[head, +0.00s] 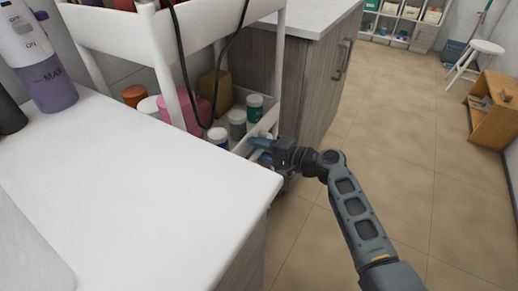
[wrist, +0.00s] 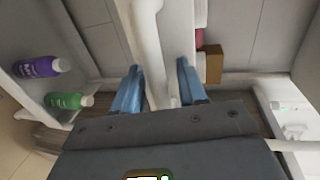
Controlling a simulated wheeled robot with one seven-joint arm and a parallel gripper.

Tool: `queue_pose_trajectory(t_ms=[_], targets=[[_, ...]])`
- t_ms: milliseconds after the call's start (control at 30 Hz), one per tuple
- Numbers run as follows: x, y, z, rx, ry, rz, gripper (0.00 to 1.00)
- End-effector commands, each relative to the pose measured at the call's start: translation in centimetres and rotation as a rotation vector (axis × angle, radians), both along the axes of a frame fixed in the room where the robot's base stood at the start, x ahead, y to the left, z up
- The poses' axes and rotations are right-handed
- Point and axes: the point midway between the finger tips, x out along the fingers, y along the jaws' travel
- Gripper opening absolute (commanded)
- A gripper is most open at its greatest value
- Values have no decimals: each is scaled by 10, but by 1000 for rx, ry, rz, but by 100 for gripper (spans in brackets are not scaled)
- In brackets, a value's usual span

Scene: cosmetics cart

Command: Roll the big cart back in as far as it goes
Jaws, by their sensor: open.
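The big white cart (head: 165,52) stands in the gap between two counters, with an upper tray and a lower shelf joined by white posts. My gripper (head: 259,148) is at the front end of its lower shelf, low beside the near counter's corner. In the wrist view, my gripper's two blue fingers (wrist: 158,88) are spread apart, one on each side of a white bar (wrist: 148,38) of the cart. Clear space shows beside the bar, so the fingers are not closed on it. How deep the bar sits between them is hard to tell.
The near white counter (head: 150,190) borders the cart in front, the grey wood cabinet (head: 268,65) behind. Jars (head: 237,124) and a pink container (head: 197,110) stand on the lower shelf. A black cable (head: 183,60) hangs over the cart. Tiled floor (head: 400,130) is free at right.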

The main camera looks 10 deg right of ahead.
Motion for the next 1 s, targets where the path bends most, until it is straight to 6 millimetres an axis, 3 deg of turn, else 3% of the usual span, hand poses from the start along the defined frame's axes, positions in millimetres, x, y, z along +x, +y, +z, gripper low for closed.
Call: queue_pose_trajectory(t_ms=[167, 633, 1000], targets=[[-5, -5, 1, 1, 1, 0, 42], [-49, -51, 14, 1, 1, -1, 42], [-53, -55, 15, 1, 1, 0, 42]])
